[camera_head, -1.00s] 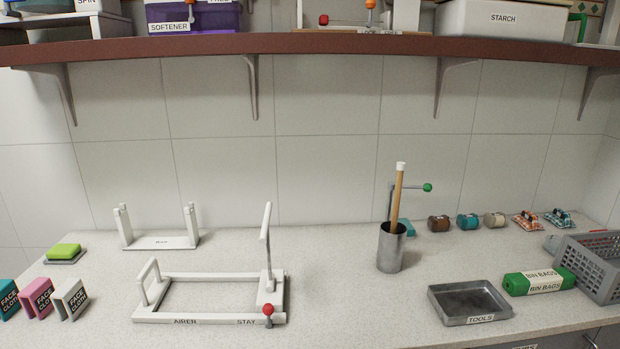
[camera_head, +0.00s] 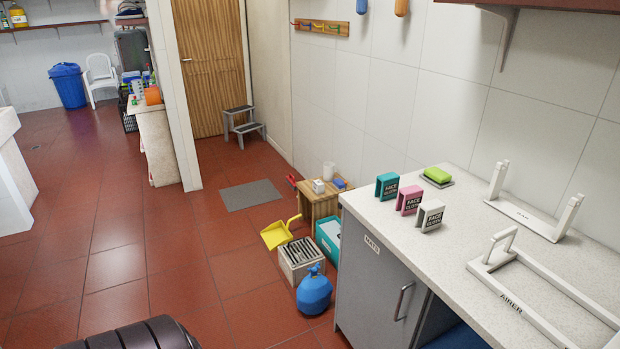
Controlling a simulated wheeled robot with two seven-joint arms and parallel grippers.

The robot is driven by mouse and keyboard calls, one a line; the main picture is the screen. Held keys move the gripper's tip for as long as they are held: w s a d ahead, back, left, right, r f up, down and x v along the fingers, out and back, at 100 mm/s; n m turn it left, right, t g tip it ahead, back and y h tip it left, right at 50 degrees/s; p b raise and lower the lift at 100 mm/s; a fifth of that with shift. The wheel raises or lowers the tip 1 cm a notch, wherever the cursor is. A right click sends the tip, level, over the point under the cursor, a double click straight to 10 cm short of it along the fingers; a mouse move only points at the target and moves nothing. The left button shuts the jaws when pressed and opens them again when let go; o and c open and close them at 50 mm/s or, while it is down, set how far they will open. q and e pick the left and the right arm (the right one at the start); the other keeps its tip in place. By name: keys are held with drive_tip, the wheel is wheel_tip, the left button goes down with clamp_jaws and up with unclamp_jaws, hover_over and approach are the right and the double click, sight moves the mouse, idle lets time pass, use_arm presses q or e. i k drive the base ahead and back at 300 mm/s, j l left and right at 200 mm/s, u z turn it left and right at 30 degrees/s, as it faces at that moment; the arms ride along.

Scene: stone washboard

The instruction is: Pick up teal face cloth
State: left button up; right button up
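The teal face cloth (camera_head: 387,186) stands upright near the left end of the stone counter (camera_head: 455,215), the leftmost and farthest of a row of 3 face cloths. No gripper shows in this view.
A green sponge (camera_head: 438,174) lies behind the cloths. A white airer frame (camera_head: 545,300) and white stand (camera_head: 530,215) are to the right. Below the counter's left end are a blue gas bottle (camera_head: 314,291), a grated box (camera_head: 302,258) and a yellow dustpan (camera_head: 280,234). Red floor is open at left.

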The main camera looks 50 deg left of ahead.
sight(386, 185)
drive_tip(key=u, duration=1.1)
drive_tip(key=i+j+z, duration=0.1)
drive_tip(key=i+j, duration=0.1)
drive_tip(key=j, duration=0.05)
